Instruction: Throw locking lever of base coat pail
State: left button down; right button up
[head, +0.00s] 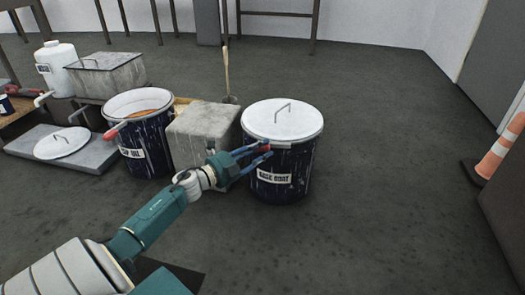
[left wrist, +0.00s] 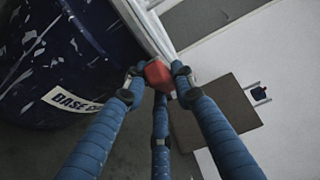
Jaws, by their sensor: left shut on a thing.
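The base coat pail (head: 281,172) is dark blue with paint streaks and a "BASE COAT" label, and stands upright on the floor. Its white lid (head: 283,117) with a wire handle sits on top. My left gripper (head: 264,151) is at the pail's rim on its left front side, shut on the red-tipped locking lever (head: 265,147). In the left wrist view the red lever end (left wrist: 158,75) is between the blue fingers, next to the pail wall (left wrist: 50,60). Part of the lever is hidden by the fingers. My right gripper is not in view.
A grey block (head: 203,135) stands close left of the pail. An open pail (head: 147,150) with a red-tipped lever stands beyond it. A loose lid (head: 62,143) lies on a grey slab at the left. The floor right of the pail is clear up to a striped cone (head: 497,150).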

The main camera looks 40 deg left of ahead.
pick_arm(q)
jog(key=shift+w+a, duration=0.1)
jog(key=shift+a, duration=0.1)
jog(key=c, duration=1.4)
grip_release()
jog(key=shift+d, duration=0.15)
jog(key=shift+v, duration=5.95)
jog(key=shift+c, duration=0.4)
